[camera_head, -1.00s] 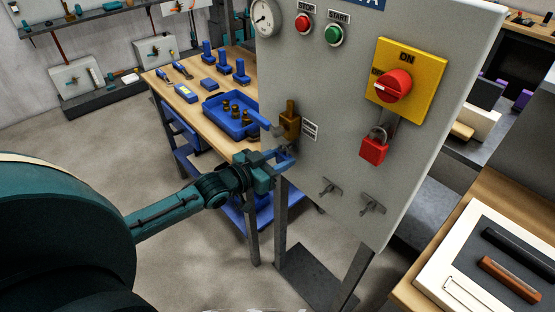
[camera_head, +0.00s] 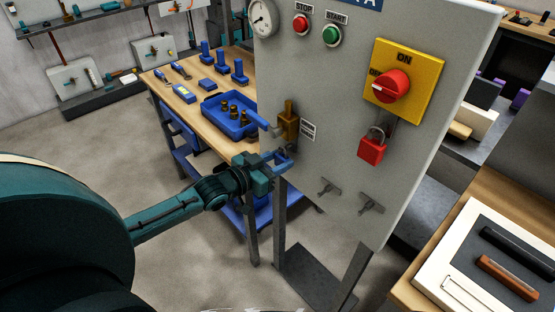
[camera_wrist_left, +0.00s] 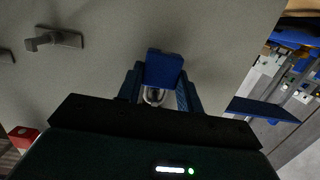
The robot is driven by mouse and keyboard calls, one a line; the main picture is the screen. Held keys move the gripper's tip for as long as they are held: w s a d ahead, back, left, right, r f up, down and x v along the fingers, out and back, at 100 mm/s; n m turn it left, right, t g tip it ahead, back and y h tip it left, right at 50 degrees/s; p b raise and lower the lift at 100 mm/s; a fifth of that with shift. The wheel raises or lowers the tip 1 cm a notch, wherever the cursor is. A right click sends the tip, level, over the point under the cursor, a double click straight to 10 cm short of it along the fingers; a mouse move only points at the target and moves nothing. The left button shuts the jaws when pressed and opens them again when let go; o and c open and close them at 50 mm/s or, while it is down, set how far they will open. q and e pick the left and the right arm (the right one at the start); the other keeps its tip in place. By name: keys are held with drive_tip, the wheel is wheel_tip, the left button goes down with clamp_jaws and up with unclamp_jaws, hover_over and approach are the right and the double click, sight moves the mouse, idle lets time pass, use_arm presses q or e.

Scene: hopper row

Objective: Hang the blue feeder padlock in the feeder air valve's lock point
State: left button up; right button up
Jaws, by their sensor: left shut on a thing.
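The feeder air valve (camera_head: 288,122) is a brass body with a blue lever on the left edge of the grey panel. My left gripper (camera_head: 282,161) is just below the valve, close to the panel. In the left wrist view it (camera_wrist_left: 160,92) is shut on the blue feeder padlock (camera_wrist_left: 164,68). The padlock's blue body shows between the fingers, with part of its metal shackle beside it. In the head view the padlock is hard to tell from the blue fingertips. I cannot make out the valve's lock point clearly. My right gripper is not in view.
The panel (camera_head: 340,90) carries a red padlock (camera_head: 372,150) below the yellow switch, and two pegs (camera_head: 328,187) lower down. Behind the arm, a wooden bench (camera_head: 183,100) holds a blue tray (camera_head: 218,107) with brass parts. Open floor lies left of the panel.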

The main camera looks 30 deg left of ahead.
use_arm(q)
drive_tip(key=o, duration=1.1)
drive_tip(key=shift+s+a, duration=0.15)
drive_tip(key=shift+s, duration=0.3)
drive_tip(key=v, duration=1.2)
drive_tip(key=shift+s, duration=0.15)
drive_tip(key=s+d+f+g+y, duration=0.1)
drive_tip(key=s+d+f, duration=0.2)
drive_tip(key=d+f, duration=0.2)
drive_tip(key=s+d+f+n+g+y, duration=0.1)
drive_tip(key=s+d+f+g, duration=0.1)
drive_tip(key=s+d+f, duration=0.2)
drive_tip(key=s+d+f+g+y, duration=0.1)
drive_tip(key=s+d+f+g, duration=0.1)
drive_tip(key=d+f, duration=0.5)
drive_tip(key=shift+s+f, duration=0.3)
drive_tip(key=shift+s, duration=0.55)
